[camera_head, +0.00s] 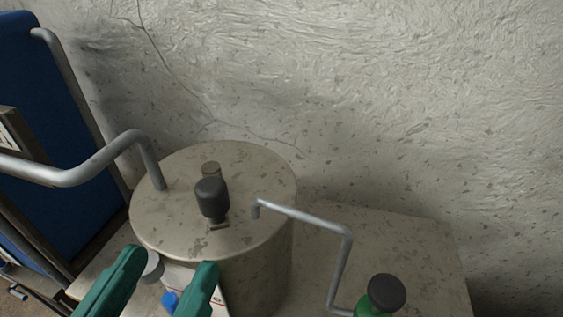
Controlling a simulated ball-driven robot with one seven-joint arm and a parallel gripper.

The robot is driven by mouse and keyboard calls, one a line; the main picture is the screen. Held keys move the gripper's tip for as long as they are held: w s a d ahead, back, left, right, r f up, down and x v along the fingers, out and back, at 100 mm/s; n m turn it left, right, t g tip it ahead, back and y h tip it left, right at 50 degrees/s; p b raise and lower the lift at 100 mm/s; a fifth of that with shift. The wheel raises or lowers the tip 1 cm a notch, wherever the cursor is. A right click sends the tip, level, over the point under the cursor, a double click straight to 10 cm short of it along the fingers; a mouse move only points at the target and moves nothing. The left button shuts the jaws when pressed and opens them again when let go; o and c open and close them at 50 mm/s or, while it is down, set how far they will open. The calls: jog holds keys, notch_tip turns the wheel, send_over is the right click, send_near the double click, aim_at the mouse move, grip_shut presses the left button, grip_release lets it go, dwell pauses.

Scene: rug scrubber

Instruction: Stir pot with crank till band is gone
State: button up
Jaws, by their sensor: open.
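A round grey-beige pot (262,270) with a flat speckled top stands left of centre. On its top is an upright dark knob (212,196) with a small metal piece at its foot, which looks like the crank handle. A short brownish stub (211,168) stands just behind it. My gripper (169,258) is at the bottom left, its two green fingers apart and pointing up the picture. It is in front of the pot, lower in the picture than the knob, and holds nothing that I can see. The pot's inside is hidden and no band can be made out.
A thick grey pipe (80,172) meets the pot's top at left, beside a blue panel (45,130). A thin bent pipe (305,216) runs right to a green thing with a black cap (386,293). A grey cap (152,267) shows between my fingers. A rough wall (380,90) stands behind.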

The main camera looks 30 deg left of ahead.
aim_at(206, 203)
jog(key=p+x, duration=0.2)
jog(key=x, duration=0.8)
jog(key=shift+w+a, duration=0.1)
jog(key=shift+w, duration=0.25)
jog(key=shift+c, duration=0.3)
grip_shut()
